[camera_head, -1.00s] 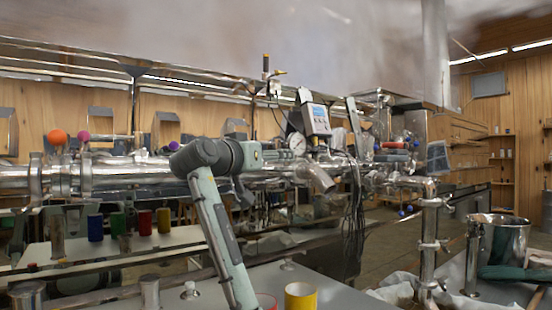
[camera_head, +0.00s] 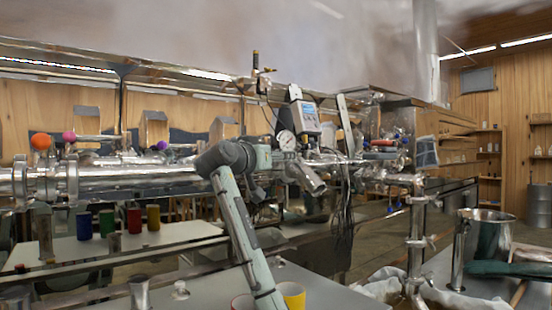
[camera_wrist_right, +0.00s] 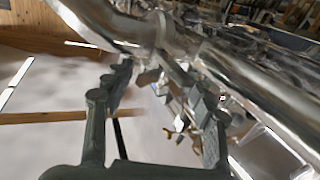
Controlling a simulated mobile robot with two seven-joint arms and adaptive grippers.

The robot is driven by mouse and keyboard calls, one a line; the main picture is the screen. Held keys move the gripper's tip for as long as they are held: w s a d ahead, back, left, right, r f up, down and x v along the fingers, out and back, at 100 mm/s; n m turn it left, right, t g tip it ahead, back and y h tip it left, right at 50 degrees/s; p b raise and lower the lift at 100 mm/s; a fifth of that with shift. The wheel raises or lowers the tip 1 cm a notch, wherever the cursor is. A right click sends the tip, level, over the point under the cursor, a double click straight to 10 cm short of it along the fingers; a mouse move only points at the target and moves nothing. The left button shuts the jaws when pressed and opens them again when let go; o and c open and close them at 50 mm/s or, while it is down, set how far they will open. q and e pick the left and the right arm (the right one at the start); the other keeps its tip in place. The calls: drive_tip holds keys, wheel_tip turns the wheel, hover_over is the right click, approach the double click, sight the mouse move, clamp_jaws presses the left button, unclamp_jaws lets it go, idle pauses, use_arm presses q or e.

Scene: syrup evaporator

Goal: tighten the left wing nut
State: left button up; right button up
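In the right wrist view my right gripper (camera_wrist_right: 162,85) is open, its two dark fingers spread with a gap between them. A shiny metal clamp (camera_wrist_right: 160,35) on the steel pipe (camera_wrist_right: 235,75) lies just beyond the fingertips. Small silver parts show between the fingers, and a small brass-coloured piece (camera_wrist_right: 181,130) shows near the right finger. I cannot tell for sure which part is the left wing nut. My left gripper is not in view.
A pressure gauge (camera_head: 287,140) and a display box (camera_head: 306,117) stand by the pipe, with hanging cables (camera_head: 343,215). Coloured cups (camera_head: 134,221) stand on the table behind. A yellow cup (camera_head: 292,295) is close to my arm. A steel pot (camera_head: 487,237) stands at right.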

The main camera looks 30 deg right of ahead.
drive_tip(key=c, duration=0.8)
drive_tip(key=shift+w+a+m+g+h, duration=0.1)
drive_tip(key=shift+m+g+h, duration=0.5)
drive_tip(key=shift+g, duration=0.6)
drive_tip(key=shift+c, duration=0.3)
drive_tip(key=shift+m+g+h, duration=0.4)
drive_tip(key=shift+m+g, duration=1)
drive_tip(key=shift+g, duration=0.4)
drive_tip(key=o, duration=1.2)
drive_tip(key=s+a, duration=0.2)
drive_tip(key=a, duration=0.9)
drive_tip(key=shift+a, duration=0.4)
